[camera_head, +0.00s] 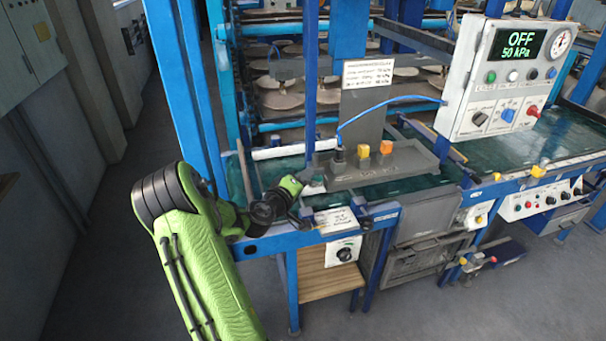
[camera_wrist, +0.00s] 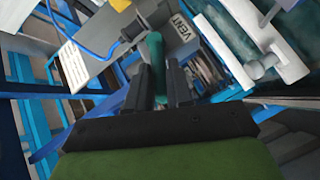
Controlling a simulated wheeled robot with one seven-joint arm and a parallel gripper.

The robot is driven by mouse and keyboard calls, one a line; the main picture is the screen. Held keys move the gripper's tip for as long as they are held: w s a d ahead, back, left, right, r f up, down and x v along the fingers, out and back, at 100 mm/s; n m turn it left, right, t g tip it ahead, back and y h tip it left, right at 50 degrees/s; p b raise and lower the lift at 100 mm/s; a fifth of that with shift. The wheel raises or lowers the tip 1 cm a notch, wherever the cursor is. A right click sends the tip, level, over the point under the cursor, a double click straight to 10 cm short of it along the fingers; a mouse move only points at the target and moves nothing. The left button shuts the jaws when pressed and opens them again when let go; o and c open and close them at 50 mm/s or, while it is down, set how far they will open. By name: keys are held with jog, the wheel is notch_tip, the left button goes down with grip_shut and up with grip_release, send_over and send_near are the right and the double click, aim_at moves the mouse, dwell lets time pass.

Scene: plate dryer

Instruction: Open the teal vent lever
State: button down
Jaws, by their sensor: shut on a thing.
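The teal vent lever (camera_wrist: 155,50) shows in the wrist view as a rounded upright handle beside a plate marked VENT (camera_wrist: 181,28). My gripper (camera_wrist: 158,78) is shut on it, with one dark finger on each side of the lever. The fingers hide the lever's lower part. In the head view my gripper (camera_head: 303,198) is at the left end of the grey box (camera_head: 350,180) on the machine's front table. The lever is mostly hidden there.
A control panel (camera_head: 510,75) reads OFF and 50 kPa. A blue post (camera_head: 311,75) stands behind my gripper.

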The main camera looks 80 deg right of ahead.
jog(key=c, duration=1.1)
grip_release()
jog(key=b+v, duration=0.2)
jog(key=v, duration=1.3)
jog(key=shift+w+a, duration=0.1)
jog(key=shift+a, duration=0.25)
